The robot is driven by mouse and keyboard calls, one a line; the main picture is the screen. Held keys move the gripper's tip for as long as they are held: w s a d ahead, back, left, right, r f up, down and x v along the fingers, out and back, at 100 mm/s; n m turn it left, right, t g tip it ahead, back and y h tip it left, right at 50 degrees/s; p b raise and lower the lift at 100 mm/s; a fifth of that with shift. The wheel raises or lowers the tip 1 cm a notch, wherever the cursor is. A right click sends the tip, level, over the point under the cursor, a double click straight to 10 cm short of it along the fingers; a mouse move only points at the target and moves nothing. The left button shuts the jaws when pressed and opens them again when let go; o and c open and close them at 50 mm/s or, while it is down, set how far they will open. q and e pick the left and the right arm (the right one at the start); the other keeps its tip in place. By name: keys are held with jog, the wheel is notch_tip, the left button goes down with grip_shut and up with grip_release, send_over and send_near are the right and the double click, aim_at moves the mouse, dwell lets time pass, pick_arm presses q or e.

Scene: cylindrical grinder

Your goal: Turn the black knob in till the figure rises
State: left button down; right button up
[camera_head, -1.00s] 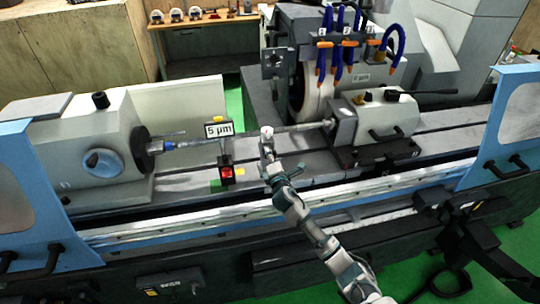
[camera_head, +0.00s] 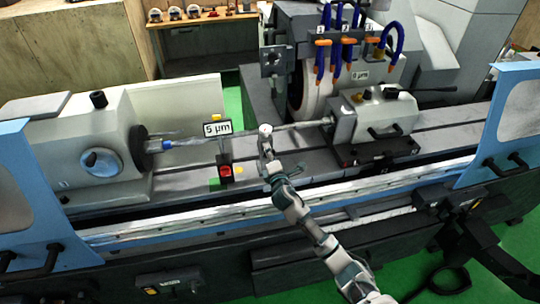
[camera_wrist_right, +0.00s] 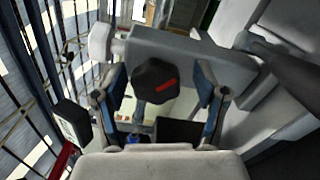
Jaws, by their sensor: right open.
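The black knob (camera_wrist_right: 155,80), with a red mark on its face, sits on a grey block (camera_wrist_right: 225,72) in the right wrist view. My right gripper (camera_wrist_right: 160,74) is open, with one finger on each side of the knob. Gaps show between the fingers and the knob, so I see no grip. The figure plate (camera_head: 217,128) reads 5 µm, to the left of the gripper. My left gripper is not in view.
A thin workpiece (camera_head: 195,139) spans from the left headstock (camera_head: 88,140) to the tailstock (camera_head: 378,116). A red-lit box (camera_head: 226,170) stands below the plate. The grinding wheel (camera_head: 315,88) and blue hoses (camera_head: 345,45) are behind.

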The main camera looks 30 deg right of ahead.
jog(key=v, duration=1.2)
jog(key=shift+f, duration=0.15)
dwell(1.6)
